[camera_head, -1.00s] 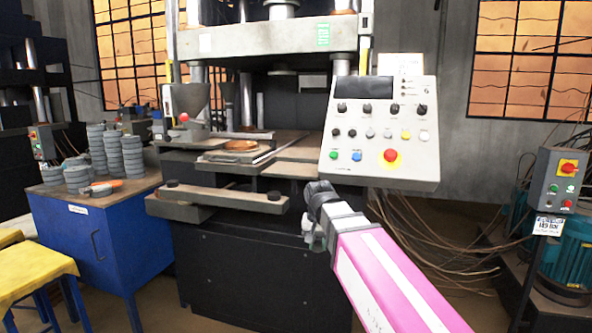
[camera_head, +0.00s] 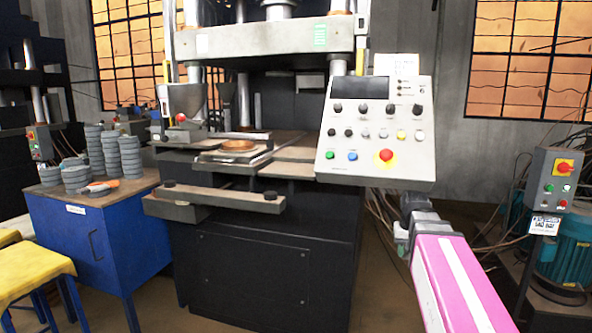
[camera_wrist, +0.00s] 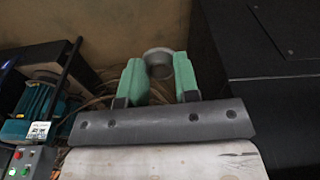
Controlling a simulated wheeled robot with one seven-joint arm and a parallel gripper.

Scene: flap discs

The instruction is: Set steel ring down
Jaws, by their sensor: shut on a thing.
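The steel ring (camera_wrist: 157,58) is a grey, round, hollow piece held between the green fingers of my gripper (camera_wrist: 158,76) in the wrist view. The fingers are shut on it from both sides, and the floor shows beyond it, out of focus. In the head view my pink and white arm reaches in from the lower right, in front of the press. Its end is right of the press's lower front, below the control panel. The ring cannot be made out in that view.
The press has a slanted control panel (camera_head: 378,130) and a plate bearing a brown disc (camera_head: 238,145). A blue cabinet (camera_head: 97,250) at left holds stacked grey discs (camera_head: 130,157). A yellow-covered stool (camera_head: 30,275) stands lower left. Cables and a teal motor (camera_head: 566,255) are at right.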

